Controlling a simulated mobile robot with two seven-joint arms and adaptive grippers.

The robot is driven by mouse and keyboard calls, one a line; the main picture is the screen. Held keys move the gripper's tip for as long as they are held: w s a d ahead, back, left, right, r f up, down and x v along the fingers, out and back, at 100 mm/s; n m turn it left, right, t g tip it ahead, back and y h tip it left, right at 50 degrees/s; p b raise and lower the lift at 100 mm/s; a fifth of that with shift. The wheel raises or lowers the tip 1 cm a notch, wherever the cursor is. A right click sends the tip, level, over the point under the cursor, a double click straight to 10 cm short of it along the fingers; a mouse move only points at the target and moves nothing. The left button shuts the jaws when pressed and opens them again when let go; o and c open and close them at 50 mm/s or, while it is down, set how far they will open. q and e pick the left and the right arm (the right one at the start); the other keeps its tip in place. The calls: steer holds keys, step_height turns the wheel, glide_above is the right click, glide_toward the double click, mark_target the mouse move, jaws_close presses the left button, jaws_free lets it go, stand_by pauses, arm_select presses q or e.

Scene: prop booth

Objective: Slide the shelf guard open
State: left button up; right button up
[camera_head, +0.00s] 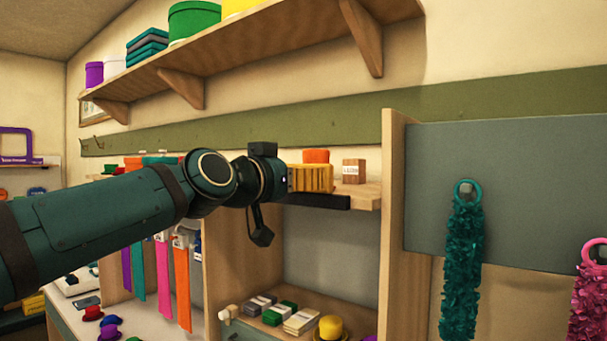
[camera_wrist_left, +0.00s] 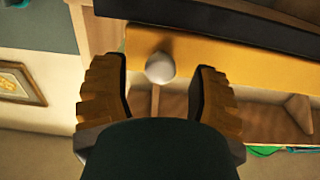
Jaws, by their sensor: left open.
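The shelf guard appears in the left wrist view as a long yellow strip (camera_wrist_left: 250,65) beside a dark rail (camera_wrist_left: 230,28). A pale round knob (camera_wrist_left: 160,67) sits in front of it. My left gripper (camera_head: 328,178) is open at the small wooden shelf, just above the shelf's dark front rail (camera_head: 315,201). In the left wrist view its ridged fingers stand on either side of the knob, with a gap on each side. In the head view my gripper hides the knob and I cannot make out the guard. My right gripper is out of view.
A small labelled box (camera_head: 354,171) and an orange item (camera_head: 316,156) stand on the shelf. A wooden upright (camera_head: 392,210) closes its right side. Boxes and a yellow hat (camera_head: 330,327) lie below. Ribbons (camera_head: 183,290) hang at left; a teal garland (camera_head: 462,260) hangs at right.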

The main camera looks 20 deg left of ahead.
arm_select(q)
steer(key=shift+x, duration=0.95)
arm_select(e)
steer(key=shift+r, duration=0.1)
arm_select(q)
jaws_close()
